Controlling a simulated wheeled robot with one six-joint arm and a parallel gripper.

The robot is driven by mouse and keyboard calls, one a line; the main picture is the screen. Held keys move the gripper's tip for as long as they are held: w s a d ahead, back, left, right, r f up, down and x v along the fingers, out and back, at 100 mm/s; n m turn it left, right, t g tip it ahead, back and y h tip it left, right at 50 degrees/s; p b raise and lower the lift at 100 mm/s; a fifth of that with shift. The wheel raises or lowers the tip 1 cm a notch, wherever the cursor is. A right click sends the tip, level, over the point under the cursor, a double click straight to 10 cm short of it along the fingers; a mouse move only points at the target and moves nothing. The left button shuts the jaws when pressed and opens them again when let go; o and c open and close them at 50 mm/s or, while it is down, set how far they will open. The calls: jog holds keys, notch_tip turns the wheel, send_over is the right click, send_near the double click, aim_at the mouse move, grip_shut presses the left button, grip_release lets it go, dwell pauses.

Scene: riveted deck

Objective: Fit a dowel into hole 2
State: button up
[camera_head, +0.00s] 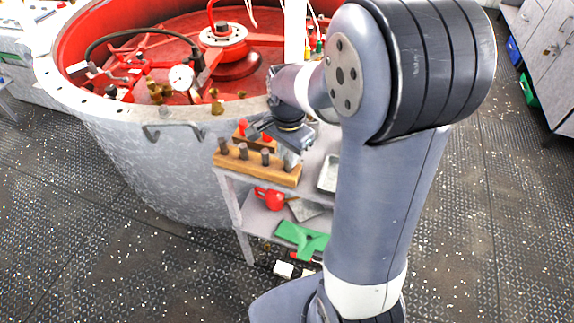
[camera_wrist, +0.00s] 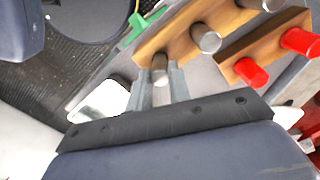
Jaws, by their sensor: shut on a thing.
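A wooden block (camera_head: 257,171) lies on the top shelf of a small cart, with several grey dowels standing in it, one (camera_head: 243,151) near its middle. It also shows in the wrist view (camera_wrist: 181,40), with a grey dowel (camera_wrist: 206,40) beside the gripper. My gripper (camera_wrist: 159,82) is shut on a grey dowel (camera_wrist: 160,66) at one end of the block. In the head view my gripper (camera_head: 289,162) is over the block's right end. I cannot tell how deep the held dowel sits. Hole 2 and any hole numbers cannot be made out.
A second wooden block (camera_wrist: 235,51) with red dowels (camera_wrist: 251,73) stands close beside the first. A pale tray (camera_head: 328,175) is to the right on the cart. A red mug (camera_head: 270,199) and green piece (camera_head: 300,238) are lower. A large vat (camera_head: 130,130) stands behind.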

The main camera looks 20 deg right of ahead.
grip_shut()
jog(key=shift+r, duration=0.15)
jog(key=shift+r+p, duration=2.3)
jog(key=shift+r, duration=0.35)
jog(key=shift+f, duration=0.1)
